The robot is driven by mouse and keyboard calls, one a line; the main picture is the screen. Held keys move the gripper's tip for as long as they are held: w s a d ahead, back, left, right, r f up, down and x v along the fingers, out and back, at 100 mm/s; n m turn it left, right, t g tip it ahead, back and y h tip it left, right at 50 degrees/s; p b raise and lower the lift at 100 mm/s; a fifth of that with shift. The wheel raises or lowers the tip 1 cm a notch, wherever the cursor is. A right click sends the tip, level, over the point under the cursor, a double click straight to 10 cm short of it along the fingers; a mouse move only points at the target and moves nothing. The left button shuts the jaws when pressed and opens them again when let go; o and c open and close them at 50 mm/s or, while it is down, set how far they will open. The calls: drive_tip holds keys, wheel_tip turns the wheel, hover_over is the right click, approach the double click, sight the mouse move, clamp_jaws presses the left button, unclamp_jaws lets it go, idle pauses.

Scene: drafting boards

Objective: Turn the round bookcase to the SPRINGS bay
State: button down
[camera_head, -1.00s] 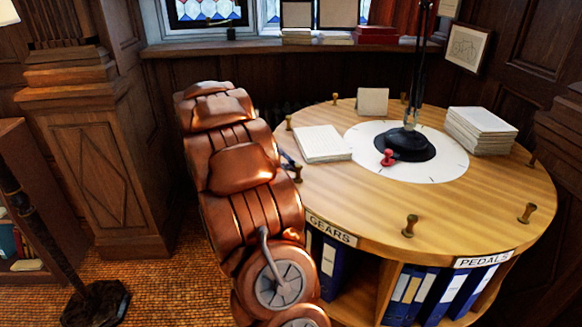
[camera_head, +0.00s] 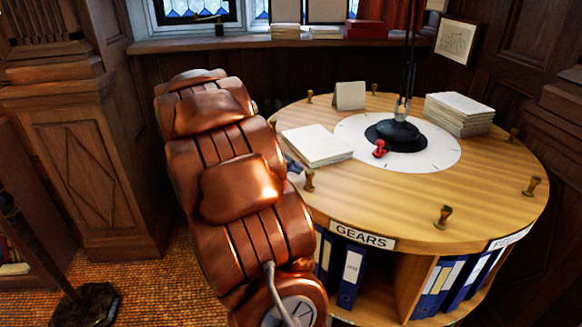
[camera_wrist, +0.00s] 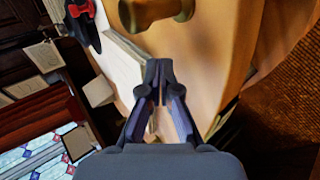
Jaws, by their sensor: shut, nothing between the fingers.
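The round bookcase (camera_head: 480,205) has a wooden top with brass knobs around its rim. The GEARS label (camera_head: 362,236) faces the front; another label (camera_head: 509,238) at the right edge is too oblique to read. No SPRINGS label shows. A red pointer (camera_head: 380,149) sits on the white dial (camera_head: 440,155), beside the black lamp base. My gripper (camera_head: 292,166) is mostly hidden behind my arm at the top's left rim, close to a brass knob (camera_head: 309,181). In the wrist view my gripper (camera_wrist: 160,68) is shut and empty, with a knob (camera_wrist: 155,10) beyond its tips; contact cannot be told.
A paper stack (camera_head: 317,146) lies near my gripper, a taller stack (camera_head: 459,113) at the right, and a small card (camera_head: 349,96) at the back. The lamp (camera_head: 395,133) stands at the centre. Wood panelling stands close behind and right.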

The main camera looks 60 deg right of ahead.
drive_tip(key=shift+s+a+f+b, duration=0.1)
drive_tip(key=shift+s+a+b, duration=0.1)
drive_tip(key=shift+s, duration=0.25)
drive_tip(key=shift+s+a+f+b, duration=0.1)
drive_tip(key=shift+s+a, duration=0.05)
drive_tip(key=shift+s, duration=0.25)
drive_tip(key=shift+s+a+r+n+b, duration=0.1)
drive_tip(key=shift+s+a+n+b, duration=0.15)
drive_tip(key=shift+s, duration=0.35)
drive_tip(key=shift+s+a+n+b, duration=0.15)
drive_tip(key=shift+s+a, duration=0.15)
drive_tip(key=shift+s, duration=0.3)
drive_tip(key=shift+n+t+h, duration=0.3)
drive_tip(key=shift+t, duration=0.3)
drive_tip(key=shift+s+a+b, duration=0.2)
drive_tip(key=shift+s+a, duration=0.05)
drive_tip(key=shift+s, duration=0.7)
drive_tip(key=shift+s+a+b, duration=0.25)
drive_tip(key=shift+s+a, duration=0.05)
drive_tip(key=shift+s, duration=0.7)
drive_tip(key=shift+s+a+b, duration=0.2)
drive_tip(key=shift+s+a, duration=0.05)
drive_tip(key=shift+s, duration=0.7)
drive_tip(key=shift+n+t, duration=0.3)
drive_tip(key=shift+n, duration=0.1)
drive_tip(key=shift+s+a, duration=0.2)
drive_tip(key=shift+s, duration=1.25)
drive_tip(key=shift+s+a, duration=0.15)
drive_tip(key=shift+s, duration=1.25)
